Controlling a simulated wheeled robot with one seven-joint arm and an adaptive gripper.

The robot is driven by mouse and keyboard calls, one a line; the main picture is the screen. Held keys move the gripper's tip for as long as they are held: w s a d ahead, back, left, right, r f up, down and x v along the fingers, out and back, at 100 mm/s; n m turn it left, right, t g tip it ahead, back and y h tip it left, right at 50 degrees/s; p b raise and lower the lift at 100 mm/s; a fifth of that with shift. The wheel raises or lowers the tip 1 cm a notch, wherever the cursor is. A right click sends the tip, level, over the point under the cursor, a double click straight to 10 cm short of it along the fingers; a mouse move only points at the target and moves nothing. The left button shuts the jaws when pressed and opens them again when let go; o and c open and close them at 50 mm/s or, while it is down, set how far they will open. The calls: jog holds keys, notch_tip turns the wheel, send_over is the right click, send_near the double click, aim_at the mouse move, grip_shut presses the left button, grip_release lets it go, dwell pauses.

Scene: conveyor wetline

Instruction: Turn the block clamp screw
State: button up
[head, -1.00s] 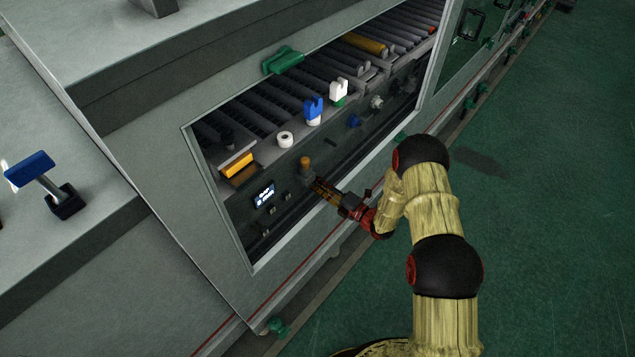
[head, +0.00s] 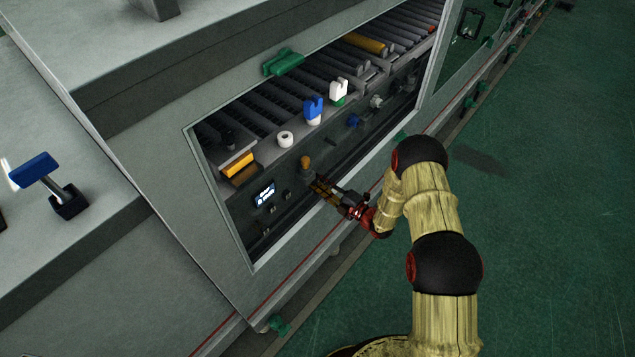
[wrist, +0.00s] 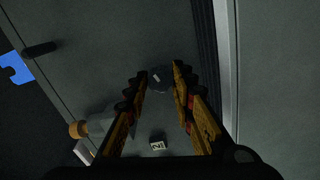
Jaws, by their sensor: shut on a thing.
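My gripper (head: 317,184) reaches the grey front panel inside the machine opening in the head view. In the wrist view, my gripper's two yellow-and-black fingers (wrist: 159,79) are closed around a dark round screw head (wrist: 159,77) with a pale mark on its face. I take this as the block clamp screw; the fingers hide it in the head view. An orange-topped knob (head: 306,162) stands just above my fingertips.
The roller conveyor (head: 283,95) runs behind the panel. On its near ledge are a yellow block (head: 238,164), a white ring (head: 285,138), a blue notched block (head: 313,108) and a white one (head: 339,90). The opening's frame edges are close. Green floor (head: 560,220) is clear at right.

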jog(key=shift+d+m+p, duration=0.1)
jog(key=shift+m+p, duration=0.25)
jog(key=shift+m, duration=1.35)
jog(key=o, duration=0.7)
jog(key=shift+o, duration=0.4)
jog(key=p+v, duration=0.1)
jog(key=v, duration=0.5)
